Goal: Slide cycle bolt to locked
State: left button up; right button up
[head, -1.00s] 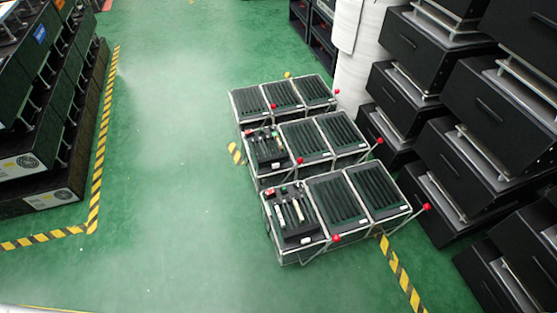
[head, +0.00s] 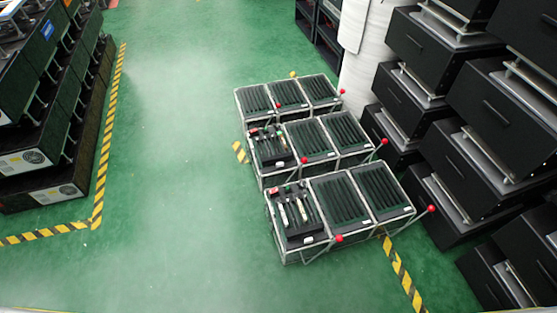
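Three rows of black slotted units in metal frames stand on the green floor: a near row (head: 350,198), a middle row (head: 327,139) and a far row (head: 290,96). Levers with red ball knobs stick out from them, such as the near knob (head: 339,238) and the right knob (head: 431,209). The near-left unit carries pale cylindrical parts (head: 295,212) and a small red part (head: 274,190). I cannot tell which part, if any, is the cycle bolt, nor its position. Neither of my grippers shows in the head view.
Stacked black boxes (head: 462,150) fill the right side. Dark equipment racks (head: 50,110) stand on the left behind yellow-black floor tape (head: 103,165). A white column (head: 366,60) rises behind the rows. The green floor (head: 180,180) between is clear.

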aim_at(277, 159)
jog(key=i+j, duration=0.7)
jog(key=i, duration=0.15)
jog(key=i+j+z, duration=0.1)
jog(key=i+j, duration=0.6)
jog(key=i, duration=0.15)
